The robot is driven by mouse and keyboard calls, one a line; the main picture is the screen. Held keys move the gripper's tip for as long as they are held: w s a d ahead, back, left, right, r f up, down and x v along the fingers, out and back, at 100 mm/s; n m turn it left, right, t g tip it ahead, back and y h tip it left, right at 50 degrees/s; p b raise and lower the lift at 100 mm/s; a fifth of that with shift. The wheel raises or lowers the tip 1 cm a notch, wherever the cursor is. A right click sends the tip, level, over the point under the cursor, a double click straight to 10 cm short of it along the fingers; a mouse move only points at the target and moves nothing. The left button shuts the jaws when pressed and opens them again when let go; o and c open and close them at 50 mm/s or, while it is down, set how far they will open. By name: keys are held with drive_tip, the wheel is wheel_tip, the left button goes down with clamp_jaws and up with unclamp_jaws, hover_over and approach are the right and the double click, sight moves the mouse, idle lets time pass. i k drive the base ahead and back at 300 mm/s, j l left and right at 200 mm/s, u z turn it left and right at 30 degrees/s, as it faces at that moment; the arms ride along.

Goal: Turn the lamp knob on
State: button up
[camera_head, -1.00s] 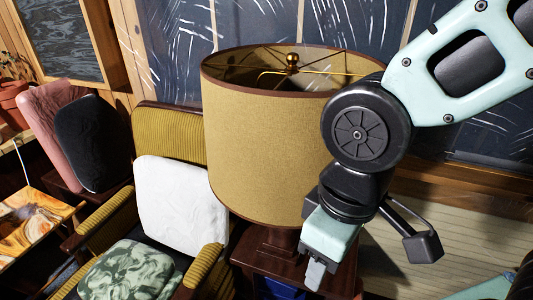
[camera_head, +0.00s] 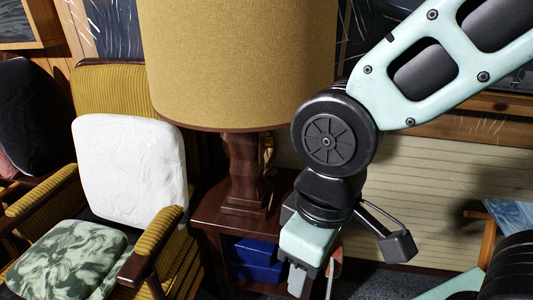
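The lamp has a large tan shade (camera_head: 240,65) with a brown lower rim, cut off by the top of the picture. Its dark wooden base (camera_head: 243,175) stands upright on a brown side table (camera_head: 215,217). A small brass-coloured part shows beside the upper right of the base, under the shade; I cannot tell whether it is the knob. My gripper (camera_head: 299,280) points down in front of the table's right side, lower than the lamp base and right of it. A grey finger shows, but its opening is not clear. I see nothing held in it.
An armchair with yellow striped arms (camera_head: 155,240), a white cushion (camera_head: 130,170) and a green patterned cushion (camera_head: 65,262) stands left of the table. Blue boxes (camera_head: 255,257) sit beneath the tabletop. A wooden-framed chair (camera_head: 490,235) is at the right edge.

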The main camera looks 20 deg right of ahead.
sight(268, 141)
drive_tip(key=i+l+z, duration=0.1)
drive_tip(key=l+z, duration=0.15)
drive_tip(key=z, duration=0.2)
drive_tip(key=i+l+z, duration=0.15)
drive_tip(key=z, duration=0.25)
drive_tip(key=l, duration=0.05)
